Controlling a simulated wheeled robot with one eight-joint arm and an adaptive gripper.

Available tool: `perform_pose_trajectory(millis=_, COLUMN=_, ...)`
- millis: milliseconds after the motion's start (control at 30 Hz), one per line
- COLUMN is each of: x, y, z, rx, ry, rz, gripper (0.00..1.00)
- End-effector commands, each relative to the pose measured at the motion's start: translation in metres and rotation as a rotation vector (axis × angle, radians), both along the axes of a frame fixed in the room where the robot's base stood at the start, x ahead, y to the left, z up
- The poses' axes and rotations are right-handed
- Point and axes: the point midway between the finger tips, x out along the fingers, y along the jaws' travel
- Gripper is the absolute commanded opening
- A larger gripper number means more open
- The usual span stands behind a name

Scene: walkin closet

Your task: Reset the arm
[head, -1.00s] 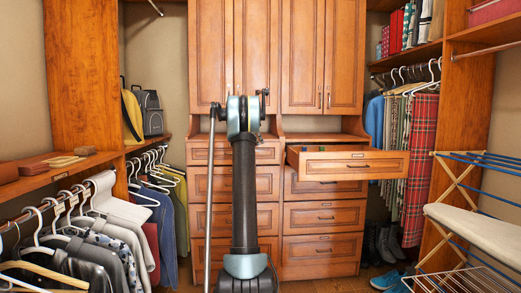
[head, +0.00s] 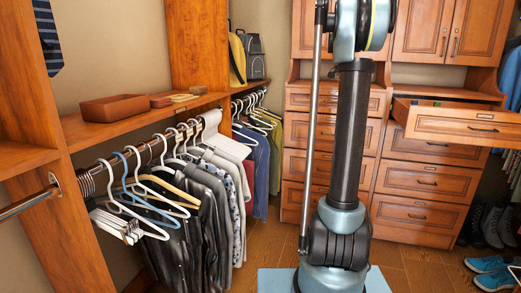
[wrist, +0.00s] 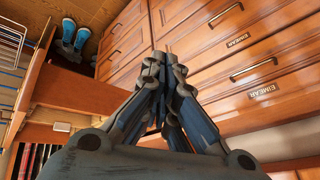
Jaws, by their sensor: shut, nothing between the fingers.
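My gripper (wrist: 165,62) shows in the wrist view with its fingers together and nothing between them. It is in front of the wooden drawer fronts (wrist: 240,45), which appear tilted in this view. In the head view my arm stands upright right of the middle and its upper end leaves the top of the picture, so the gripper is out of that view. Whether the gripper touches anything cannot be told.
An upper drawer (head: 458,125) stands pulled out on the right. Clothes on hangers (head: 180,190) fill the left side under a shelf with a brown tray (head: 112,109). Blue shoes (head: 491,273) lie on the floor at right. Wooden floor (head: 240,262) is clear left of my arm.

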Motion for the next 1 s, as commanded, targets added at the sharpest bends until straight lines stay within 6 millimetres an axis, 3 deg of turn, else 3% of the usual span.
perform_pose_trajectory(millis=467, x=-0.148, y=0.091, z=-0.044, rx=-0.003, ry=0.145, rz=0.342, gripper=0.00)
perform_pose_trajectory(millis=767, x=-0.243, y=0.138, z=-0.092, rx=-0.006, ry=0.222, rz=0.568, gripper=0.00)
perform_pose_trajectory(millis=1000, x=-0.319, y=0.169, z=-0.142, rx=-0.009, ry=0.276, rz=0.753, gripper=0.00)
